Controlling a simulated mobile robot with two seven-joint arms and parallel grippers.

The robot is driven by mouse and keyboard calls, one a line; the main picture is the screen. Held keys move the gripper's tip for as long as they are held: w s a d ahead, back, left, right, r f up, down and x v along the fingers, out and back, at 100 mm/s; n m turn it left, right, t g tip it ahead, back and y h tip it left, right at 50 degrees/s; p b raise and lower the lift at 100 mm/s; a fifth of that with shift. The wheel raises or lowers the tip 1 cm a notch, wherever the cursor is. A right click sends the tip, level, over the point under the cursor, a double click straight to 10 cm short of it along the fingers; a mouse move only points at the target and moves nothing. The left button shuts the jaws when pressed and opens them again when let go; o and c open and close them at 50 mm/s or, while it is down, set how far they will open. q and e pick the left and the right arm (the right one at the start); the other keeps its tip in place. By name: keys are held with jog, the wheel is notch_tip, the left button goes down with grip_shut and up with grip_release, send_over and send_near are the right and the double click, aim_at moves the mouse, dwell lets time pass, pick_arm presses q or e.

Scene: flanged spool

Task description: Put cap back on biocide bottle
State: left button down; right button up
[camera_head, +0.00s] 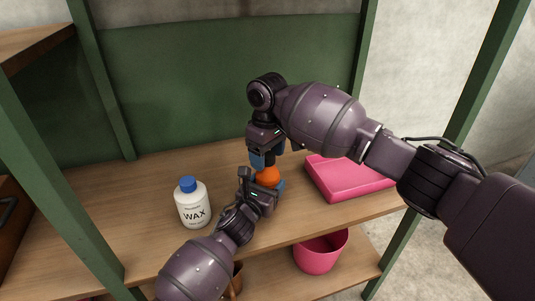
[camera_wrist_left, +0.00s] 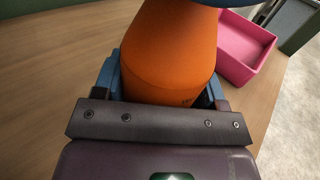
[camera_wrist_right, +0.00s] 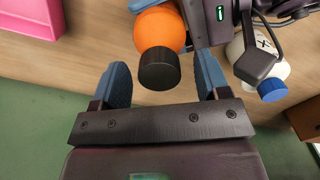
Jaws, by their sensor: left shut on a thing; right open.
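An orange bottle (camera_head: 268,175) stands on the wooden shelf; its label text is too small to read. My left gripper (camera_head: 262,184) is shut on its sides, with blue fingers on both sides in the left wrist view (camera_wrist_left: 162,85). A black cap (camera_wrist_right: 159,70) sits at the top of the orange bottle (camera_wrist_right: 160,28) in the right wrist view; I cannot tell whether it is fully seated. My right gripper (camera_head: 270,157) is above the bottle, pointing down. Its blue fingers are open on either side of the cap, with gaps visible.
A white WAX bottle with a blue cap (camera_head: 193,205) stands left of my left gripper. A pink tray (camera_head: 345,178) lies to the right. A pink bucket (camera_head: 320,252) is on the lower shelf. Green posts frame the rack.

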notch_tip(320, 180, up, 12)
dwell(0.6)
pick_arm(q)
jog(key=shift+c, duration=0.5)
grip_release()
jog(key=shift+s, duration=0.1)
pick_arm(e)
jog(key=shift+r, duration=0.1)
pick_arm(q)
jog(key=p+v, duration=0.2)
jog(key=v, duration=0.7)
jog(key=shift+a+r, duration=0.1)
jog(key=shift+v, duration=0.8)
pick_arm(e)
jog(key=shift+t, duration=0.4)
jog(key=shift+s+r, duration=0.15)
jog(key=shift+r, duration=0.85)
jog(key=shift+s+r, duration=0.2)
jog(key=shift+r, duration=0.75)
jog(key=shift+s+r, duration=0.15)
jog(key=shift+r, duration=0.85)
